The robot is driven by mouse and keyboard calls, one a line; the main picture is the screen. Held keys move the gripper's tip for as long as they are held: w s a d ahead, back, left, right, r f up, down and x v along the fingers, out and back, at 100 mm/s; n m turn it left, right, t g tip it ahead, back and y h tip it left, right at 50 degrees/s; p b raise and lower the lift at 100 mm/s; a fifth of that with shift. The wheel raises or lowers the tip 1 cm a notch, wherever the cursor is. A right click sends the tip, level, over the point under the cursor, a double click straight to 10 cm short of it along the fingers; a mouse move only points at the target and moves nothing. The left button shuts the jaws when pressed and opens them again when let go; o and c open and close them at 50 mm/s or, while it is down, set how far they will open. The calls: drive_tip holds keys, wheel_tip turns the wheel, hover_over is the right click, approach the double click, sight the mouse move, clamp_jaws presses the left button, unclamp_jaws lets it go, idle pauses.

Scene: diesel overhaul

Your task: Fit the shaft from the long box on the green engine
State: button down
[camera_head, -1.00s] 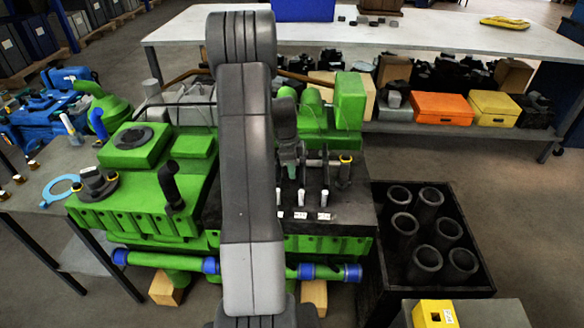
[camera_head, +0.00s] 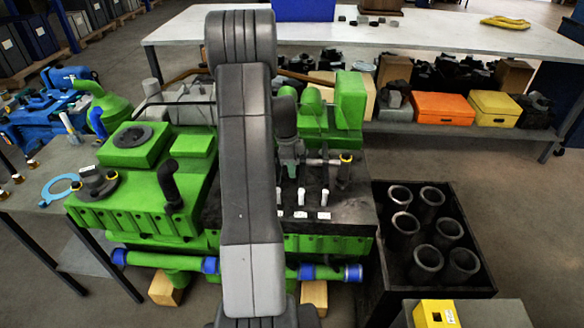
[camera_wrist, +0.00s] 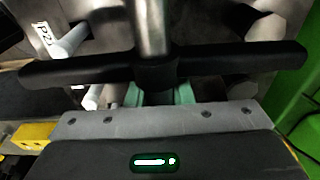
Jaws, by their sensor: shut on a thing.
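The green engine (camera_head: 140,205) stands in the middle, with a dark top face on its right half. My gripper (camera_head: 291,160) is over that face, partly hidden by my own arm. It is shut on the metal shaft (camera_head: 325,161), which lies level and runs right to a dark post with a yellow ring (camera_head: 344,165). Whether it touches the post I cannot tell. In the wrist view the shaft (camera_wrist: 152,25) runs away from my teal fingers (camera_wrist: 160,94), with a black cross arm (camera_wrist: 85,70) on it. The shaft's left end is hidden.
Several white pegs (camera_head: 301,195) with labels stand just in front of the shaft; a "P2" label (camera_wrist: 42,35) shows in the wrist view. A black crate (camera_head: 375,255) with dark cylinders stands right of the engine. A yellow-topped box (camera_head: 435,313) is at front right.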

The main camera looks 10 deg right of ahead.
drive_tip(key=shift+f+b, duration=0.75)
drive_tip(key=shift+f, duration=0.1)
idle(0.4)
idle(0.5)
drive_tip(key=c, duration=1.3)
unclamp_jaws()
drive_tip(key=shift+o, duration=0.5)
drive_tip(key=r, duration=0.4)
drive_tip(key=a+r, duration=0.1)
drive_tip(key=r, duration=0.8)
drive_tip(key=shift+w+a+r, duration=0.2)
drive_tip(key=shift+a+r, duration=0.1)
drive_tip(key=shift+r, duration=0.1)
